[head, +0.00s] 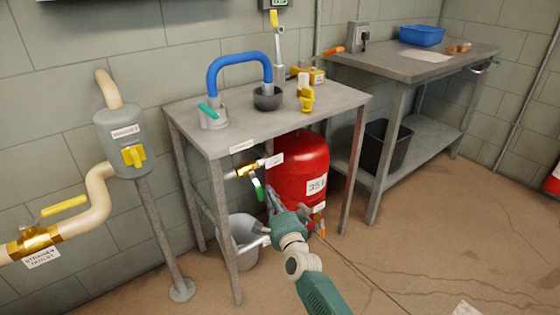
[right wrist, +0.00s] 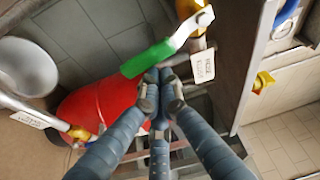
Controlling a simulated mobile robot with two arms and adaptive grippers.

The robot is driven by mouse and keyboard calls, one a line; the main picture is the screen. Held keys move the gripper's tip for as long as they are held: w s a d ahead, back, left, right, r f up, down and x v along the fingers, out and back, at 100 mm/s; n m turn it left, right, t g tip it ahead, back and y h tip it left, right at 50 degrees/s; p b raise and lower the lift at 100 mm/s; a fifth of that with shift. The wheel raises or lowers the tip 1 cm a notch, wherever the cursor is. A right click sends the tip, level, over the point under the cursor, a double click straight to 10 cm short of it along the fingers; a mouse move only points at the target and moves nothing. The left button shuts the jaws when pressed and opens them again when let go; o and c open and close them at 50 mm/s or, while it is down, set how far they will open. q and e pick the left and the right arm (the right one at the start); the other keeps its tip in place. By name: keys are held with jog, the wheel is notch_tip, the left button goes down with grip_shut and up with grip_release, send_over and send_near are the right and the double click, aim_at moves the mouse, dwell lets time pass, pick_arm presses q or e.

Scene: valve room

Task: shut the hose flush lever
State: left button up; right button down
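The hose flush lever has a green grip (head: 258,190) and hangs below the front edge of the steel table, on a brass valve. In the right wrist view the green grip (right wrist: 147,58) slants across, with a pale metal arm running up to the valve and a white tag (right wrist: 203,66) beside it. My right gripper (head: 270,202) is just below and right of the grip. In the right wrist view its fingers (right wrist: 158,88) are drawn together, tips close under the grip; nothing shows between them. I cannot tell whether they touch it. My left gripper is not in view.
A red tank (head: 300,165) stands behind my right gripper, with a grey bucket (head: 238,250) to its left. The table (head: 200,137) is above, its leg left of the lever. A strainer with yellow handles (head: 128,140) stands further left. Floor in front is mostly clear.

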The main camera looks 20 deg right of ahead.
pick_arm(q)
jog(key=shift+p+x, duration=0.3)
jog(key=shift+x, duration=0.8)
pick_arm(e)
jog(key=shift+s+a+f+m, duration=0.15)
jog(key=shift+a, duration=0.2)
jog(key=shift+s+a+f+m, duration=0.1)
jog(key=shift+a+m, duration=0.05)
jog(key=shift+a, duration=0.2)
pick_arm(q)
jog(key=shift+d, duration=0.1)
